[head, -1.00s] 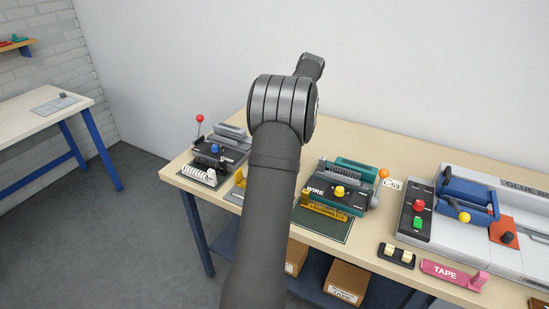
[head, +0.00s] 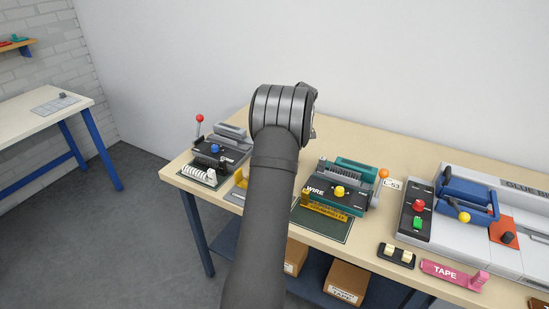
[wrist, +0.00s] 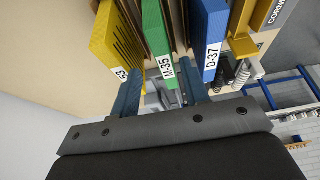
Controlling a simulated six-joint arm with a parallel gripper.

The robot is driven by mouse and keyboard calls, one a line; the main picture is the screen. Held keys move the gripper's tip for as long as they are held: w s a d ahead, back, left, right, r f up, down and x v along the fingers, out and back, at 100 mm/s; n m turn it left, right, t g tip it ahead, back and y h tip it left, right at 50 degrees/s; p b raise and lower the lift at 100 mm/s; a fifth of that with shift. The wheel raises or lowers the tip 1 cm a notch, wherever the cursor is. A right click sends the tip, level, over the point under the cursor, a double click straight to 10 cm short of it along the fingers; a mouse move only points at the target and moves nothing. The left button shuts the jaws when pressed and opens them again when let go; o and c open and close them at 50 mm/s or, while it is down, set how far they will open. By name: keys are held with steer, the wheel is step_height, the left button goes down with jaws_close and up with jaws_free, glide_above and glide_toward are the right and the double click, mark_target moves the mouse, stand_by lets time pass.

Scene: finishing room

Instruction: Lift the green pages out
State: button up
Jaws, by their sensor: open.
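The green pages (wrist: 156,28), with a white label that seems to read M-35, stand on edge in the wrist view, between yellow pages (wrist: 115,42) on the left and blue pages (wrist: 209,28) labelled D-37 on the right. My gripper (wrist: 161,84) is open. Its two fingers reach up toward the labelled ends, one on each side of the green pages. Whether a finger touches them I cannot tell. In the head view my arm hides the pages and the gripper.
In the wrist view, coils (wrist: 242,74) lie right of the blue pages. In the head view, a dark punch (head: 222,150), a green WIRE machine (head: 342,188), a pink TAPE dispenser (head: 455,272) and a large grey binder (head: 520,225) stand on the bench (head: 345,140).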

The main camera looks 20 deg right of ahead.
steer(key=x, duration=0.7)
steer(key=shift+s+a+f, duration=0.1)
steer(key=shift+s+a, duration=0.1)
steer(key=shift+a, duration=0.05)
steer(key=shift+f, duration=0.2)
stand_by(0.4)
jaws_close()
